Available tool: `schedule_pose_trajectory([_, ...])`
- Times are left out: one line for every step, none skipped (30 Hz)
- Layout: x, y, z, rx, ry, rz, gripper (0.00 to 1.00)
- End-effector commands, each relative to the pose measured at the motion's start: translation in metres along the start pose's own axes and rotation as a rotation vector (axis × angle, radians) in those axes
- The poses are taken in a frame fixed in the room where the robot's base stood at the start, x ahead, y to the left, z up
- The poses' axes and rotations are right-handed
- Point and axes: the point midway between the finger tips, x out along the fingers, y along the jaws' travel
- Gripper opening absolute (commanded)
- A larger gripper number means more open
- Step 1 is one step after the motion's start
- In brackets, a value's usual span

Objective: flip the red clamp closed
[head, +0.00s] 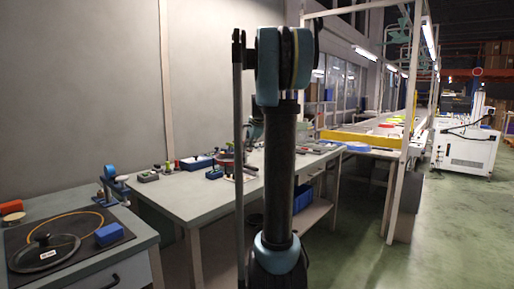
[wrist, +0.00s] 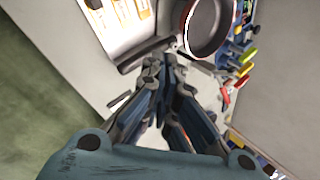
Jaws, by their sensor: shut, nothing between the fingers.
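A red handle-like piece (wrist: 226,97), which may be the red clamp, stands in a row of small fixtures right of my gripper in the wrist view. It looks raised, but whether the clamp is open I cannot tell. My gripper (wrist: 168,62) is shut and empty, with its fingertips just below the pan in the picture. It is apart from the red piece. In the head view my own arm covers the middle of the bench, and the clamp cannot be made out there.
A dark pan with a red outside (wrist: 208,28) lies right ahead of the fingertips. A yellow-handled fixture (wrist: 248,55) stands among the small fixtures. The long grey workbench (head: 190,205) has bare room at its near end. A black lid (head: 45,254) and blue block (head: 109,234) are on the left table.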

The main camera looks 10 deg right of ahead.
Motion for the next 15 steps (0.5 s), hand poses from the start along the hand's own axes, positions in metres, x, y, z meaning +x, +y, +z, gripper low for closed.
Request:
schedule_pose_trajectory([0.006, -0.014, -0.008, 0.041, 0.001, -0.011, 0.0])
schedule_pose_trajectory([0.009, -0.021, -0.012, 0.067, 0.002, -0.019, 0.0])
schedule_pose_trajectory([0.014, -0.031, -0.018, 0.103, 0.002, -0.03, 0.0])
schedule_pose_trajectory([0.017, -0.038, -0.022, 0.13, 0.002, -0.038, 0.0])
schedule_pose_trajectory([0.021, -0.045, -0.027, 0.155, 0.002, -0.045, 0.0])
schedule_pose_trajectory([0.025, -0.054, -0.033, 0.189, 0.002, -0.055, 0.0])
schedule_pose_trajectory([0.029, -0.061, -0.037, 0.216, 0.002, -0.063, 0.0])
schedule_pose_trajectory([0.033, -0.068, -0.042, 0.242, 0.001, -0.071, 0.0])
schedule_pose_trajectory([0.038, -0.077, -0.048, 0.276, -0.001, -0.08, 0.0])
schedule_pose_trajectory([0.041, -0.083, -0.052, 0.303, -0.001, -0.088, 0.0])
schedule_pose_trajectory([0.045, -0.09, -0.058, 0.33, -0.002, -0.096, 0.0])
schedule_pose_trajectory([0.05, -0.098, -0.064, 0.364, -0.003, -0.107, 0.0])
schedule_pose_trajectory([0.054, -0.105, -0.069, 0.39, -0.004, -0.114, 0.0])
schedule_pose_trajectory([0.058, -0.111, -0.074, 0.417, -0.005, -0.121, 0.0])
schedule_pose_trajectory([0.064, -0.119, -0.081, 0.452, -0.008, -0.132, 0.0])
